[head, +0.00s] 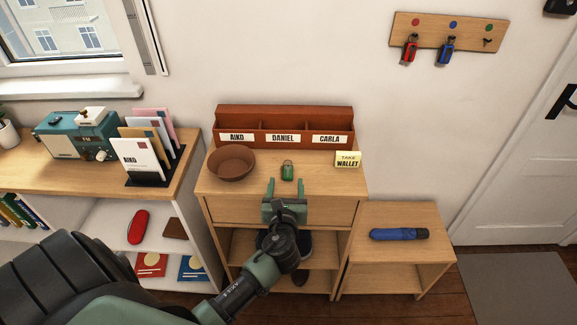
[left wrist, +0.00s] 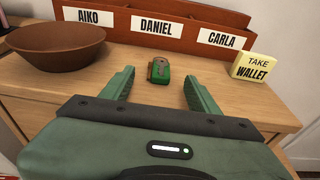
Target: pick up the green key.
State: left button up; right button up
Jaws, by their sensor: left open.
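The green key (head: 287,171) lies on the wooden cabinet top (head: 330,184), between the brown bowl and the yellow note. In the left wrist view the green key (left wrist: 159,70) lies ahead of my left gripper, about midway between the lines of its two fingers. My left gripper (head: 286,186) is open and empty, in front of the key near the cabinet's front edge. It also shows in the left wrist view (left wrist: 158,88), its fingers apart and not touching the key. My right gripper is not in view.
A brown bowl (head: 231,162) stands left of the key, and a yellow "TAKE WALLET" note (head: 347,159) stands right. A name-labelled organizer (head: 285,121) is behind. Red (head: 409,49) and blue (head: 445,50) keys hang on a wall rack (head: 475,31). A lower table (head: 432,249) holds a blue umbrella (head: 399,234).

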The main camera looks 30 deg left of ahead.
aim_at(287, 168)
pick_arm(q)
jog(key=shift+x, duration=0.8)
jog(key=shift+w+a, duration=0.2)
jog(key=shift+w, duration=0.1)
jog(key=shift+w+a, duration=0.25)
jog(key=x, duration=0.3)
jog(key=shift+w+f, duration=0.1)
jog(key=shift+w, duration=0.1)
jog(key=shift+w+a+f, duration=0.1)
jog(key=shift+w, duration=0.1)
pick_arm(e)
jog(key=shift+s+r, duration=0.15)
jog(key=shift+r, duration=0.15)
pick_arm(q)
jog(key=shift+s, duration=0.1)
grip_shut()
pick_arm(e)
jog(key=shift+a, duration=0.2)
